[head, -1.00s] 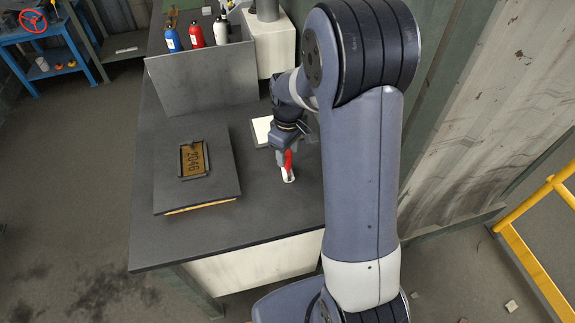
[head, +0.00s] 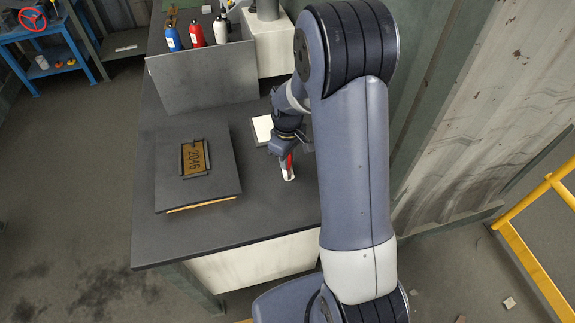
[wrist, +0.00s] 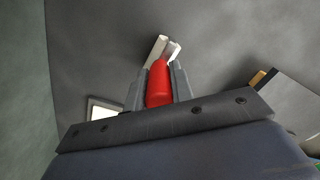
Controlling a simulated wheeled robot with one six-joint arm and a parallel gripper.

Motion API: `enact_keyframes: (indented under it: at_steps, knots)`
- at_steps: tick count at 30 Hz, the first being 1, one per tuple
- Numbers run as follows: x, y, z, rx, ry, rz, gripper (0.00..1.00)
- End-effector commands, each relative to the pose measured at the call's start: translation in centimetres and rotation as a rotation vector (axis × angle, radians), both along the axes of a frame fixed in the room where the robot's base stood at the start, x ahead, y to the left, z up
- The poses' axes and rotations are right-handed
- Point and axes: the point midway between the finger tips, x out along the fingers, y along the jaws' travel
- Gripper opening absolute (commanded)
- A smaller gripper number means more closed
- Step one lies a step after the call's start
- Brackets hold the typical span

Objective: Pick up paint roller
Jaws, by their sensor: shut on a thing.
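The paint roller has a red handle (wrist: 159,85) and a white roller end (wrist: 165,47) in the wrist view. In the head view the paint roller (head: 289,172) shows at the right part of the dark workbench, below my arm. My gripper (wrist: 160,78) is shut on the red handle, with one finger on each side of it. The white end sticks out past the fingertips. In the head view my gripper (head: 285,155) is partly hidden by its own wrist. I cannot tell whether the roller touches the bench top.
A white-topped block (head: 262,129) lies beside my wrist. Bottles (head: 197,35) stand behind an upright grey panel (head: 203,80). A corrugated wall (head: 470,90) is at the right.

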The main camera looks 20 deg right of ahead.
Motion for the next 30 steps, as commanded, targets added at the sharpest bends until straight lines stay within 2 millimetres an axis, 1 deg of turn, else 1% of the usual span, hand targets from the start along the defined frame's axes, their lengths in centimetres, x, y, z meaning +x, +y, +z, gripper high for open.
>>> enact_keyframes:
  at_steps: [1,4,11,14,17,24,27,30]
  knots:
    - [0.0,0.0,0.0,0.0,0.0,0.0,0.08]
    - [0.0,0.0,0.0,0.0,0.0,0.0,0.0]
    - [0.0,0.0,0.1,0.0,-0.001,0.0,0.0]
    - [0.1,0.0,0.7,0.0,-0.004,0.0,0.0]
    - [0.1,0.0,2.1,0.0,-0.006,0.0,0.0]
    - [0.1,0.0,6.8,0.0,-0.006,0.0,0.0]
    - [0.1,0.0,8.4,0.0,-0.005,0.0,0.0]
    - [0.1,0.0,9.5,0.0,-0.004,0.0,0.0]
